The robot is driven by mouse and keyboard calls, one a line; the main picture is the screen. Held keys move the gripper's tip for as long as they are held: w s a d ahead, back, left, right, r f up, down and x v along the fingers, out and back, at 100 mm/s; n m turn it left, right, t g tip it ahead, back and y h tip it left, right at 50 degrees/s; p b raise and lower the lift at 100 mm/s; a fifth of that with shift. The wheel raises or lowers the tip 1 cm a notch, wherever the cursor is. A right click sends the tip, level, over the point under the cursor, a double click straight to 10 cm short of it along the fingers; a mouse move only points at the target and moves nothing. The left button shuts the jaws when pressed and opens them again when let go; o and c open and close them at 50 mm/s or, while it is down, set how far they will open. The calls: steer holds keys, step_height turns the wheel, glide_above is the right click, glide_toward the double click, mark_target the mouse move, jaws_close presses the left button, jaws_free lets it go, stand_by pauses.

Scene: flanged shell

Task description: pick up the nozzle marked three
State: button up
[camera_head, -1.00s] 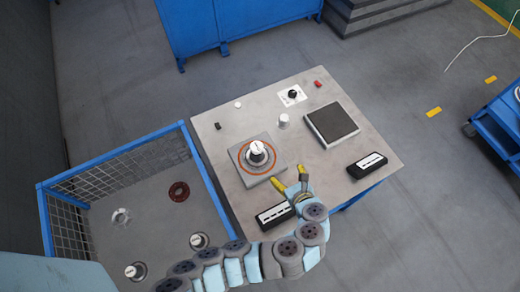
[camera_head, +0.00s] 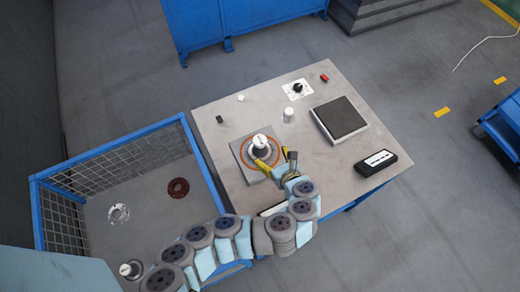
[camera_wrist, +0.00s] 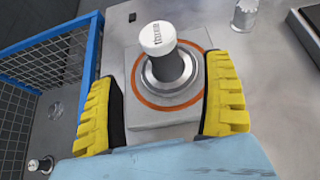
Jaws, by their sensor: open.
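A nozzle with a white cap and a dark, flanged metal body (camera_head: 262,144) stands upright on a square grey plate (camera_head: 238,148) with an orange ring. In the wrist view the nozzle (camera_wrist: 170,66) has dark lettering on its cap, too small to read surely. My gripper (camera_head: 278,164) is open at the near side of the plate, its yellow fingers spread. In the wrist view the fingers (camera_wrist: 163,92) lie left and right of the nozzle, apart from it.
The grey table (camera_head: 300,185) also carries a small metal cylinder (camera_head: 288,115), a dark square pad (camera_head: 341,118), a black labelled box (camera_head: 375,163), and a knob on a white plate (camera_head: 298,89). The blue bin (camera_head: 105,150) at left holds a rust-red ring (camera_head: 178,187) and a pale ring (camera_head: 118,213).

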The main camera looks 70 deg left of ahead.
mark_target(263, 147)
steer(key=x, duration=0.4)
steer(key=shift+s+a+f+p, duration=0.1)
steer(key=shift+a+p, duration=0.15)
steer(key=shift+p, duration=0.1)
steer(key=shift+p+x, duration=0.3)
steer(key=shift+x, duration=2.65)
steer(key=shift+f, duration=0.1)
steer(key=c, duration=1.3)
